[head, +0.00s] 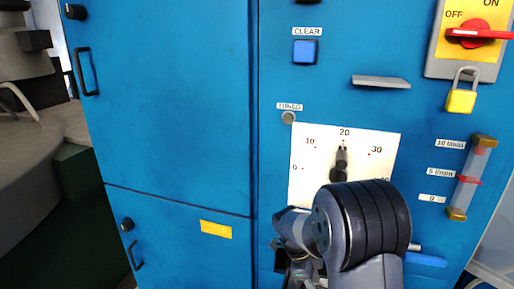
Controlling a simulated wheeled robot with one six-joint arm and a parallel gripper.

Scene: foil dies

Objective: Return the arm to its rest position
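My arm rises from the bottom edge in the head view, right of centre, in front of the blue cabinet (180,120). Its thick dark joint covers the lower part of the white dial plate (315,180). My gripper (302,272) is low, beside that joint on its left, partly cut off by the frame. Its fingertips are not clear, so I cannot tell whether it is open or shut, or whether it touches anything. The black dial knob (340,165) points up, near the 20 mark.
A small grey ledge (381,82) sticks out above the dial. A red switch (478,34) and a yellow padlock (461,99) are at upper right, above a flow tube (470,178). A blue button (305,51) is at top centre. Dark floor shows at left.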

